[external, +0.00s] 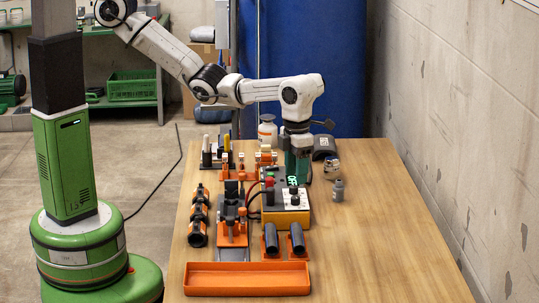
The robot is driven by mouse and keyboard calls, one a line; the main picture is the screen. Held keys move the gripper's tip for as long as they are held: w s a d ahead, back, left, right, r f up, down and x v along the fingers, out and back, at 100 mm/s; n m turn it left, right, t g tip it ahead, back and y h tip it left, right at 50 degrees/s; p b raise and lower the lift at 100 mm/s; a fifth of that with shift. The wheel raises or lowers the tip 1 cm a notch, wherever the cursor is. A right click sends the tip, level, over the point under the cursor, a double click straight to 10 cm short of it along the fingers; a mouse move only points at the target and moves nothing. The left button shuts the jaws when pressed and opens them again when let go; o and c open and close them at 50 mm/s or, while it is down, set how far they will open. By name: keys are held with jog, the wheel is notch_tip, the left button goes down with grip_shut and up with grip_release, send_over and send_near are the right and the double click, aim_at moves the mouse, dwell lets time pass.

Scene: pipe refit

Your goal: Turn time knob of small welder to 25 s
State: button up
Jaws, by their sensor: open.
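The small welder (301,216) is a dark box with an orange-yellow lower edge, standing near the middle of the table. Its light front panel carries a dark knob (294,191); the scale and the knob's setting are too small to read. Green lit characters show on the top of the box just behind the panel. My gripper (298,178) points down over the back part of the welder, behind the front panel. Its fingers are open, but they overlap the welder in this view and I cannot tell whether they touch it. The arm hides the welder's back part.
Red and black leads and a clamp fixture (232,232) stand left of the welder. Two dark pipes in orange holders (271,240) and an orange tray (247,279) lie in front. Grey fittings (338,190) stand at the right. The table's right side is clear.

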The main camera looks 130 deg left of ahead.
jog(key=shift+r, duration=2.1)
jog(key=s+d+f+n+t+h, duration=0.1)
jog(key=s+d+f+n, duration=0.2)
jog(key=d, duration=0.4)
jog(key=s+d+f+n+t, duration=0.1)
jog(key=s+d+f+n, duration=0.2)
jog(key=d, duration=0.3)
jog(key=s+d+f+n+t+h, duration=0.1)
jog(key=s+d+f+n, duration=0.2)
jog(key=d, duration=0.4)
jog(key=s+d+f+n+g+y, duration=0.1)
jog(key=s+n, duration=0.5)
jog(key=s, duration=0.8)
jog(key=s+d+f+n+g, duration=0.1)
jog(key=s+f+n, duration=0.3)
jog(key=s, duration=1.1)
jog(key=n, duration=0.2)
jog(key=shift+f+n+y, duration=0.2)
jog(key=shift+n+y, duration=0.1)
jog(key=shift+y, duration=0.1)
